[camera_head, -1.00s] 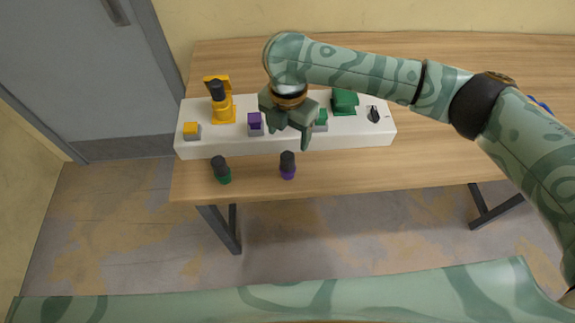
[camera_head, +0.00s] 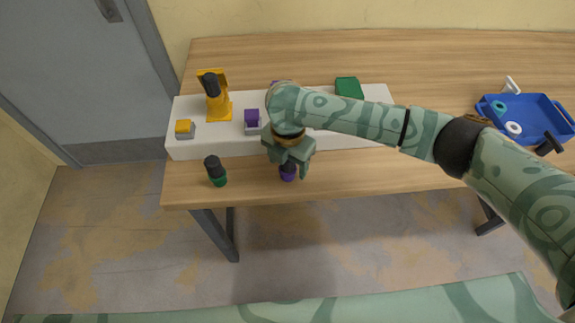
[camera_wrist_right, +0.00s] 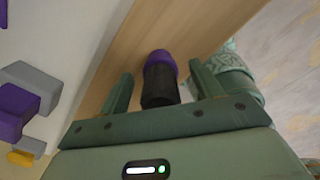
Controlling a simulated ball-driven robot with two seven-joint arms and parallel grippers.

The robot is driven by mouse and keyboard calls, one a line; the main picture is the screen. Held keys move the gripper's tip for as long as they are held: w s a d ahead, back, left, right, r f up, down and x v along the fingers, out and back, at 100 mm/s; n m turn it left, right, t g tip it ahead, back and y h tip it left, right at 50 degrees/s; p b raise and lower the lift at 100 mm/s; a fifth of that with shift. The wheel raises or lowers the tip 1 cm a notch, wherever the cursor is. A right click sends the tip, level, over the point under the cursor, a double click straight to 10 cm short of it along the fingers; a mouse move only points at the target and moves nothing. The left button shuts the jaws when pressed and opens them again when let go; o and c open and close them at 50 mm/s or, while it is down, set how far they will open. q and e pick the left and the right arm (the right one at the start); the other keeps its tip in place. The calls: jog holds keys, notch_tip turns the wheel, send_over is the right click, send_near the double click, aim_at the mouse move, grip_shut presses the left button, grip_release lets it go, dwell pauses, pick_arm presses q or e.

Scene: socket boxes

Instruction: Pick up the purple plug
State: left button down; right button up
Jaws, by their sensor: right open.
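The purple plug (camera_head: 287,174) has a purple base and a dark grip. It stands on the wooden table near the front edge, partly hidden by my right gripper (camera_head: 289,168). In the right wrist view the plug (camera_wrist_right: 160,80) lies between the two spread fingers of my right gripper (camera_wrist_right: 160,92). The fingers are open around it, with a gap visible on both sides. My left gripper is not in view.
A green-and-black plug (camera_head: 215,172) stands to the left. A blue tray (camera_head: 548,130) with rings is at the right.

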jog(key=shift+r, duration=0.1)
jog(key=c, duration=1.2)
jog(key=shift+o, duration=0.2)
jog(key=shift+r+p, duration=0.3)
jog(key=shift+r, duration=0.25)
notch_tip(320, 180, up, 3)
jog(key=shift+s+r+p, duration=0.1)
jog(key=shift+p, duration=0.75)
jog(key=s+a+r+p, duration=0.1)
jog(key=s+r+p, duration=0.5)
jog(key=s, duration=0.7)
notch_tip(320, 180, up, 3)
jog(key=shift+s+f, duration=0.15)
jog(key=shift+s, duration=0.25)
